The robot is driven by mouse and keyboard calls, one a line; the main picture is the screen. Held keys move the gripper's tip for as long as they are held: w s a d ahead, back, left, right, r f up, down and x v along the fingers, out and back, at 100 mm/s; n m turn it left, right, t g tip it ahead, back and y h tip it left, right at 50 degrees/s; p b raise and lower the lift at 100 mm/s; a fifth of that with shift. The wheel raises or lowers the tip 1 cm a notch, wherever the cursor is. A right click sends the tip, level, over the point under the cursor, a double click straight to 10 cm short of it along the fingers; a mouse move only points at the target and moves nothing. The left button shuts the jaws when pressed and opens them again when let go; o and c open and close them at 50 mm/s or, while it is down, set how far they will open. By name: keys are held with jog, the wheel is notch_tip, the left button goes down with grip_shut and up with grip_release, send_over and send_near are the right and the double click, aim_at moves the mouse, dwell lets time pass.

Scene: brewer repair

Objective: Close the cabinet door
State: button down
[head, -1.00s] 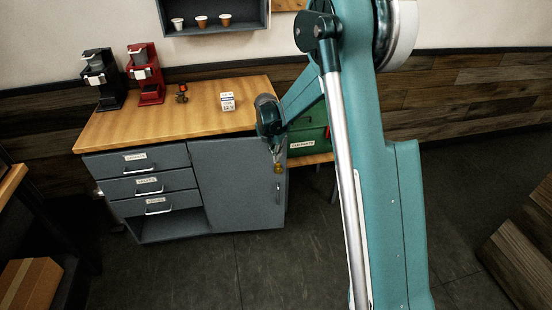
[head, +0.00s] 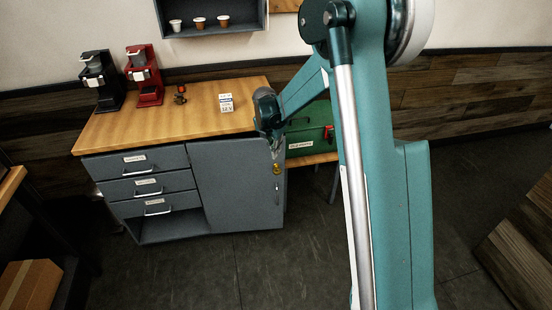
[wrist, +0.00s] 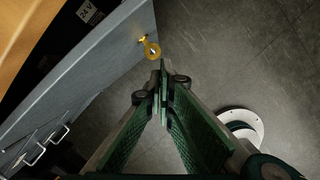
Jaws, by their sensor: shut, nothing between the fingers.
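The grey cabinet door (head: 235,185) is at the right of the cabinet, below the wooden top. In the wrist view the door (wrist: 100,65) stands ajar, with a dark gap between its top edge and the wooden top. A brass key with a round bow (wrist: 152,48) sticks out at the door's free edge; it also shows in the head view (head: 277,169). My gripper (wrist: 163,68) is shut and empty, just beyond the free edge near the key, apart from both in the wrist view. In the head view my arm partly hides the door's upper right corner.
Three drawers (head: 150,185) are left of the door. Two coffee machines (head: 147,78) and a small white box (head: 226,103) stand on the worktop (head: 190,115). A green case (head: 308,138) is right of the cabinet. The floor in front (head: 200,265) is clear.

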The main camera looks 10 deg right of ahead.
jog(key=f+m, duration=0.1)
jog(key=m, duration=0.8)
jog(key=s+f+m+t+y+p, duration=0.1)
jog(key=m, duration=0.9)
jog(key=s+d+f+m+t, duration=0.1)
jog(key=m, duration=0.8)
jog(key=shift+s+f+p, duration=0.25)
jog(key=shift+f+p, duration=0.1)
jog(key=shift+f, duration=0.1)
jog(key=b, duration=0.2)
send_near(276, 168)
jog(key=s+f, duration=0.1)
jog(key=f, duration=0.2)
jog(key=s+f, duration=0.1)
jog(key=shift+s+d+f, duration=0.2)
jog(key=shift+s+f, duration=0.1)
jog(key=w, duration=0.1)
jog(key=w+b, duration=0.1)
jog(key=shift+w+d+f, duration=0.15)
jog(key=shift+w+f, duration=0.1)
jog(key=shift+w, duration=0.1)
jog(key=shift+w+d+r, duration=0.1)
jog(key=shift+w, duration=0.6)
